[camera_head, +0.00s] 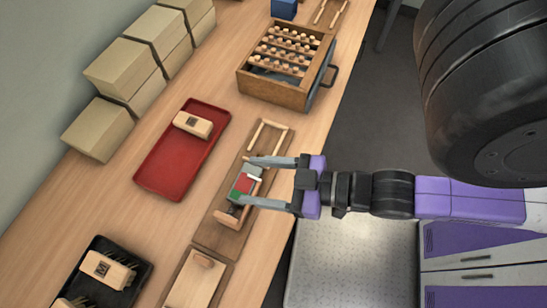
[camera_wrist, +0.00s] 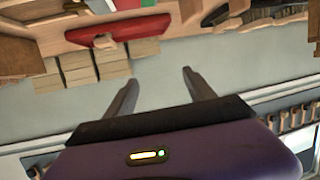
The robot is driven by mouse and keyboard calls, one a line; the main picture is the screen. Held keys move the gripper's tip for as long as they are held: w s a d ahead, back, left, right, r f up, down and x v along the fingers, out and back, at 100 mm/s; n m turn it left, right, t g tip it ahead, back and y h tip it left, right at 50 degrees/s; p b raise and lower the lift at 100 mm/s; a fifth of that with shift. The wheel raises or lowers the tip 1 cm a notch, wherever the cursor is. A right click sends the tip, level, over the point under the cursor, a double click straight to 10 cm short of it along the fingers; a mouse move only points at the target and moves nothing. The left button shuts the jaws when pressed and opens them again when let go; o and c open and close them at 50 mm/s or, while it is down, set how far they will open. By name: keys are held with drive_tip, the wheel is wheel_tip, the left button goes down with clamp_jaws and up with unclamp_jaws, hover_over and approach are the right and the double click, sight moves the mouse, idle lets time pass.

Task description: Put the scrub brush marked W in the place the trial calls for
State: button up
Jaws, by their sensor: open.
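A wooden scrub brush block (camera_head: 193,124) with a dark mark lies on the red tray (camera_head: 168,165); its letter is too small to read. Another brush block (camera_head: 108,270) with dark bristles sits in the black tray (camera_head: 135,289); its letter looks like an M from here, and could be a W seen turned. My gripper (camera_head: 245,179) is open and empty, its fingers apart above the wooden board (camera_head: 217,232). A red, white and green piece (camera_head: 243,186) shows between the fingers, apparently beneath them. In the wrist view my gripper (camera_wrist: 160,76) is also open with nothing between the fingers.
Beige boxes (camera_head: 125,70) line the wall at the back left. A wooden drawer box (camera_head: 270,90) with rows of pegs stands at the top, beside a blue block (camera_head: 284,8). A lighter board (camera_head: 193,280) lies near the bottom. Bare table lies between the red and black trays.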

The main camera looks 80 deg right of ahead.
drive_tip(key=s+a, duration=0.1)
drive_tip(key=s+a+r, duration=0.1)
drive_tip(key=s+r, duration=0.1)
drive_tip(key=shift+s+a, duration=0.35)
drive_tip(key=shift+a, duration=0.05)
idle(1.0)
